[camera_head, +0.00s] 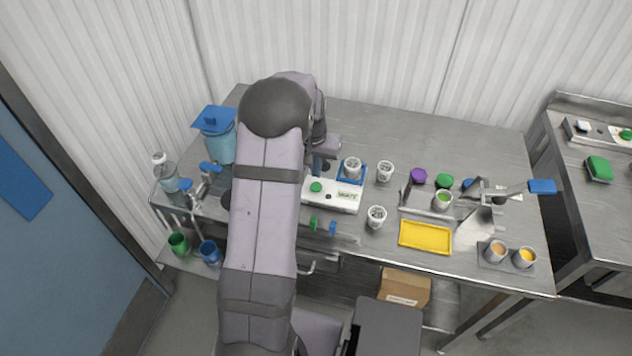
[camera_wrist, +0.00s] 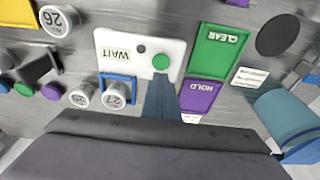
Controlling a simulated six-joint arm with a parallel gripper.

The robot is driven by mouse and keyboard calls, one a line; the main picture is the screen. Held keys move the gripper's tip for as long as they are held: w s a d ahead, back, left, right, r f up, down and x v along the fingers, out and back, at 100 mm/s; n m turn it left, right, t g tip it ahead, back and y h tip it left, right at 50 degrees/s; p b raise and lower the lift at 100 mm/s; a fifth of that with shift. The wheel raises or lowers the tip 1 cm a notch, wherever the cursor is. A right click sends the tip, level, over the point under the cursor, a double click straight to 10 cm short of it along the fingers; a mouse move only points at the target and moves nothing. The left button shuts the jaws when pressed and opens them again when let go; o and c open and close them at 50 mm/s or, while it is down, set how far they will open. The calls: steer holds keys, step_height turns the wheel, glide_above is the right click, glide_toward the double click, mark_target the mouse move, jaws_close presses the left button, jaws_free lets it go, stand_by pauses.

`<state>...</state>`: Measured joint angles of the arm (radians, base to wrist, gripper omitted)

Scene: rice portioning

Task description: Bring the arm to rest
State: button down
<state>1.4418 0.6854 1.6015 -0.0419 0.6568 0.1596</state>
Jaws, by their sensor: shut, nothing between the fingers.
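My arm (camera_head: 265,200) reaches up the middle of the head view and bends over the steel table. My gripper (camera_wrist: 160,82) shows in the wrist view as a narrow bluish pair of fingers, shut and empty. In the picture its tips lie just below the green button of the white panel marked WAIT (camera_wrist: 125,58); I cannot tell its height above it. In the head view the gripper (camera_head: 317,164) is partly hidden by the arm, behind the white panel (camera_head: 330,202).
Cup 27 (camera_wrist: 116,94) is on a blue-framed stand by the panel, with cups 25 (camera_wrist: 83,95) and 26 (camera_wrist: 58,20) nearby. Green CLEAR (camera_wrist: 216,52) and purple HOLD (camera_wrist: 202,96) plates lie alongside. A teal container (camera_head: 221,143), yellow tray (camera_head: 425,237) and cardboard box (camera_head: 404,287) also show.

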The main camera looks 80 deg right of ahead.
steer(key=shift+r, duration=0.65)
steer(key=w+a+r+n+y, duration=0.15)
steer(key=w+a+n, duration=0.25)
steer(key=w+a, duration=0.75)
steer(key=w+a+r+n, duration=0.3)
steer(key=w+a+n, duration=0.1)
steer(key=w+a, duration=0.7)
steer(key=s+a+n, duration=0.3)
steer(key=a+n, duration=0.2)
steer(key=a, duration=0.9)
steer(key=s+a+n, duration=0.3)
steer(key=a+n, duration=0.2)
steer(key=a, duration=0.9)
steer(key=shift+s+a+r+y, duration=0.2)
steer(key=shift+s+a+y, duration=0.1)
steer(key=shift+a+y, duration=0.1)
